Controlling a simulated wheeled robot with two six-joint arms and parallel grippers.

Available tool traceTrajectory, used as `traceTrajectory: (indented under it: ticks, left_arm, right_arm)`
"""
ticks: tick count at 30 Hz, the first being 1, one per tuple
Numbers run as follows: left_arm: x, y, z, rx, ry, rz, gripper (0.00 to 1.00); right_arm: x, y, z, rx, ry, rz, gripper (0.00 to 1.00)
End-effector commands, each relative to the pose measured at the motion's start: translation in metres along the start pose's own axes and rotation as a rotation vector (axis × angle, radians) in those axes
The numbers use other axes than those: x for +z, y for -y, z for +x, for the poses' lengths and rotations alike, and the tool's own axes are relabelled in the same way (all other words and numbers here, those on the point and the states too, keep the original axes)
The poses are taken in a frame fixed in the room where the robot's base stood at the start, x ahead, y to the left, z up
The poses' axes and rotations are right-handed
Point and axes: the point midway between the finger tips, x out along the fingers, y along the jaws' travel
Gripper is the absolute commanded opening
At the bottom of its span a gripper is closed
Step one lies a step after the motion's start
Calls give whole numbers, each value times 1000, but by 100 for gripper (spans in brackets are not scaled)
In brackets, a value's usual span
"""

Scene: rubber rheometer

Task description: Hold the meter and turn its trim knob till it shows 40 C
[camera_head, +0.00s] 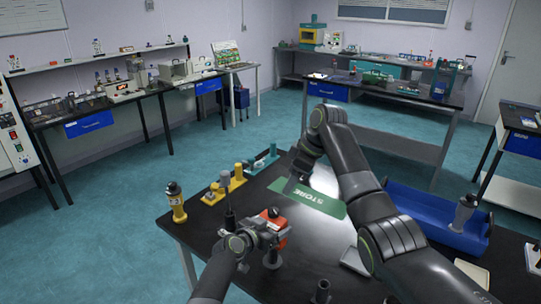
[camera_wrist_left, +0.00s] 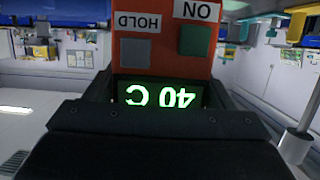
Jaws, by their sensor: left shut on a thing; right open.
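My left gripper (camera_head: 266,232) is shut on the orange-red meter (camera_head: 278,218) and holds it above the near part of the black table. In the left wrist view the meter (camera_wrist_left: 165,62) appears upside down, with a grey HOLD button, a green ON button and a lit display (camera_wrist_left: 160,95) reading 40 C. The trim knob cannot be made out in either view.
A yellow fixture (camera_head: 237,182) and a teal fixture (camera_head: 262,162) stand at the table's back left, near a yellow-and-black tool (camera_head: 177,203). A blue bin (camera_head: 405,198) lies right of my right arm.

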Motion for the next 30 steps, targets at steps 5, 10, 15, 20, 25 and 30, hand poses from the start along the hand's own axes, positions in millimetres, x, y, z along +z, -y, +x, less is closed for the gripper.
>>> traceTrajectory:
  ticks: [5,10,15,20,25,30]
  left_arm:
    - [0,0,0,0,1,0,48]
    - [0,0,0,0,0,0,48]
    - [0,0,0,0,0,0,48]
    - [0,0,0,0,0,0,89]
    - [0,0,0,0,0,0,100]
    - [0,0,0,0,0,0,100]
  right_arm:
    - [0,0,0,0,0,0,52]
    - [0,0,0,0,0,0,52]
    - [0,0,0,0,0,0,52]
    - [0,0,0,0,0,0,52]
    - [0,0,0,0,0,0,52]
    - [0,0,0,0,0,0,52]
